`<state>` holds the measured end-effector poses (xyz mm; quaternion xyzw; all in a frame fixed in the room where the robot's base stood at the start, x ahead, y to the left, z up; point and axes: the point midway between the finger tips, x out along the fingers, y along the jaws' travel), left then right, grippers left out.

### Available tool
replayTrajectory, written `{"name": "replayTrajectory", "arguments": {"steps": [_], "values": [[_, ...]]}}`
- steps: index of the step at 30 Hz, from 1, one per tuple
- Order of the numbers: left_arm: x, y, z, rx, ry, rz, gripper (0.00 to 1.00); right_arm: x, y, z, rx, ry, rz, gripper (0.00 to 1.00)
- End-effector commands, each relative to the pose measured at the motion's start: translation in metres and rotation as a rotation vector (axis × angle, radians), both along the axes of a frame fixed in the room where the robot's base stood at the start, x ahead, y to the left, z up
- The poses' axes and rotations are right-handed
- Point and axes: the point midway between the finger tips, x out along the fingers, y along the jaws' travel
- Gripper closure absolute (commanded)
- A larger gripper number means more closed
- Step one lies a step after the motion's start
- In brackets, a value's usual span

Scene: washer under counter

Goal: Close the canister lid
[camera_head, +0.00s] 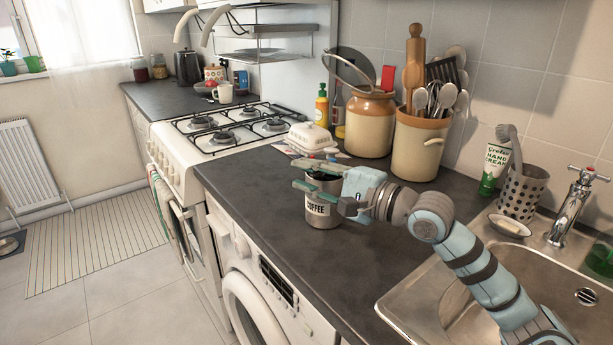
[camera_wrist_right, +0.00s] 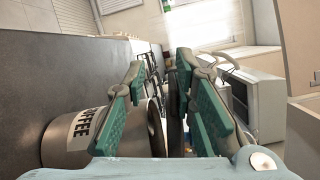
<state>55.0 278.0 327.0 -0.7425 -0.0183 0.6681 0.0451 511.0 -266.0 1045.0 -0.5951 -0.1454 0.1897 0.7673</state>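The steel canister (camera_head: 320,213) with a COFFEE label stands upright on the dark counter. My right gripper (camera_head: 303,178) is at the level of its top, its fingers apart and hiding much of the rim. In the right wrist view the canister (camera_wrist_right: 62,148) appears sideways at the left, partly behind one finger of the right gripper (camera_wrist_right: 160,72). A dark, thin edge-on shape, possibly the lid (camera_wrist_right: 174,122), shows in the gap between the fingers; whether they touch it I cannot tell. My left gripper is not in view.
The gas stove (camera_head: 225,130) is at the left. The sink (camera_head: 400,300) is at the right. The front counter is clear.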

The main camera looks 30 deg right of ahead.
Motion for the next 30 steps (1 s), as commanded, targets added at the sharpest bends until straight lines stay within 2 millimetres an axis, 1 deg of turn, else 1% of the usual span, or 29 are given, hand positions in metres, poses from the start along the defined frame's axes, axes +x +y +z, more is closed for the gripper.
{"name": "replayTrajectory", "arguments": {"steps": [6,8,11,15,18,21,24,30], "values": [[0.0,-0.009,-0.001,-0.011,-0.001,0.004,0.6,0.0,0.0,0.001,-0.001,-0.003,0.0,0.75],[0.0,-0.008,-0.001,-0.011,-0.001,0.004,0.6,0.0,0.0,0.005,-0.002,-0.003,0.0,0.75],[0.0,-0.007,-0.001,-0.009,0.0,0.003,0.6,0.0,0.0,0.022,-0.002,-0.007,0.0,0.75],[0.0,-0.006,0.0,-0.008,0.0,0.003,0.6,-0.001,0.0,0.059,-0.001,-0.011,0.0,0.75],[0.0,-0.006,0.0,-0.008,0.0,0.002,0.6,-0.001,0.0,0.082,0.002,-0.007,0.0,0.75],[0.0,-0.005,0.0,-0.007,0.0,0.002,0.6,-0.001,0.0,0.096,0.001,-0.004,0.001,0.75],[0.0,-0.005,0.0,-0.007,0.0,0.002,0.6,-0.001,0.0,0.101,0.0,-0.002,0.001,0.75],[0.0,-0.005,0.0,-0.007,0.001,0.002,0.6,-0.001,0.0,0.101,-0.001,0.0,0.0,0.75]]}}
